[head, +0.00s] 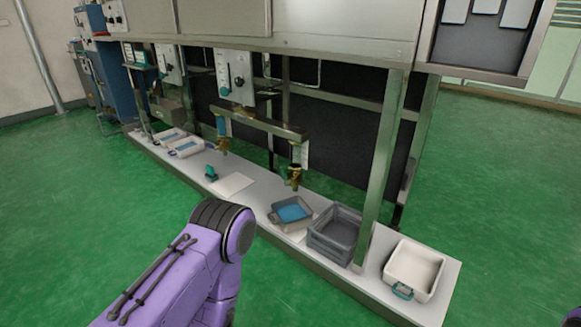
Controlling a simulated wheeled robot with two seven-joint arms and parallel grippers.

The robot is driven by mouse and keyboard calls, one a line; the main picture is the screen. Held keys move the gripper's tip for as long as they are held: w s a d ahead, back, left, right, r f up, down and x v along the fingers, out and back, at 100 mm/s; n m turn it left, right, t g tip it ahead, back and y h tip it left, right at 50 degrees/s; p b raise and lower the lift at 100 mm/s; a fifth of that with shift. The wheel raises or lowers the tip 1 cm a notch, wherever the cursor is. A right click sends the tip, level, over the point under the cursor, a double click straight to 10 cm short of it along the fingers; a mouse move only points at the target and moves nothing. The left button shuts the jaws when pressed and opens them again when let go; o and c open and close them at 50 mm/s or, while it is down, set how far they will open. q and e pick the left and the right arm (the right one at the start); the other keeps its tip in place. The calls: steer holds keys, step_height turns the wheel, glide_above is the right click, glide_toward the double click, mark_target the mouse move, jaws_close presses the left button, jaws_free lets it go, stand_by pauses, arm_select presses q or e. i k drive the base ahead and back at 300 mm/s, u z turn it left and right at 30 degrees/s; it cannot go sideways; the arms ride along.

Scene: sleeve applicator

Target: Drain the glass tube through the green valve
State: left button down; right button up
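Two upright glass tubes hang from a grey crossbar, the left glass tube (224,127) and the right glass tube (297,155). A brass-coloured valve (294,180) sits under the right tube, and another valve (223,145) sits under the left one. I cannot tell a green handle on either at this size. A grey tray (278,222) with a blue inside stands on the white shelf below the right tube. My purple left arm reaches in from the bottom, short of the shelf. Neither gripper shows.
A grey crate (335,233) and a white bin (414,269) with a teal handle stand to the right on the white shelf (375,281). A small teal object (211,173) lies left. The green floor in front is clear.

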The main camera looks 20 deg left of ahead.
mark_target(282, 173)
steer(key=i, duration=1.45)
